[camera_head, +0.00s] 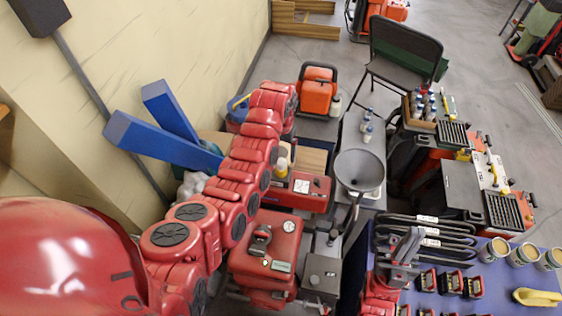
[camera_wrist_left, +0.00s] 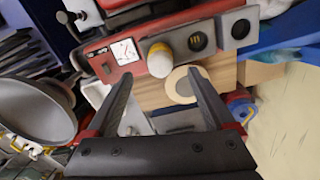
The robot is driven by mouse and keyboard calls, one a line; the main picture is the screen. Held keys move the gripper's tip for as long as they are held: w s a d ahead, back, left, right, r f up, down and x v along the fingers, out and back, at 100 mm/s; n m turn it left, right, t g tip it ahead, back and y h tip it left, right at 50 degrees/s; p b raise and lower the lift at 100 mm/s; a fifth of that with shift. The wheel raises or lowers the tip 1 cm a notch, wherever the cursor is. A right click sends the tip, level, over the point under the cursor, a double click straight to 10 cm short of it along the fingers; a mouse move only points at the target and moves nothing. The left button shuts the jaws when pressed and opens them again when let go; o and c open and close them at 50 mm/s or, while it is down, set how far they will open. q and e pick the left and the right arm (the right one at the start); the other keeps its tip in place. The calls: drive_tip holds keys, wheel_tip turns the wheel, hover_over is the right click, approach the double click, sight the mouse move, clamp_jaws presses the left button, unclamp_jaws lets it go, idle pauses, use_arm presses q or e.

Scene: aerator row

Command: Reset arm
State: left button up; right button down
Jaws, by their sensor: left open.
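My left arm (camera_head: 225,190) is a chain of red segments reaching from the lower left up to the middle of the head view; its fingers are hard to make out there. In the left wrist view my left gripper (camera_wrist_left: 161,76) is open, with its two dark fingers apart. A pale round disc (camera_wrist_left: 180,86) and a wooden board (camera_wrist_left: 222,72) show between and beyond the fingers; nothing is visibly held. My right gripper (camera_head: 403,246), grey on a red wrist, is above the blue table at the lower right; its jaw opening is unclear.
Blue beams (camera_head: 160,140) lean at the wall. Tins (camera_head: 523,253) and a yellow item (camera_head: 537,297) sit on the blue table (camera_head: 490,285).

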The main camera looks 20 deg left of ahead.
use_arm(q)
wheel_tip(320, 180, up, 2)
drive_tip(key=shift+w+r, duration=0.1)
drive_tip(key=shift+r, duration=0.15)
wheel_tip(320, 180, up, 6)
drive_tip(key=p, duration=0.3)
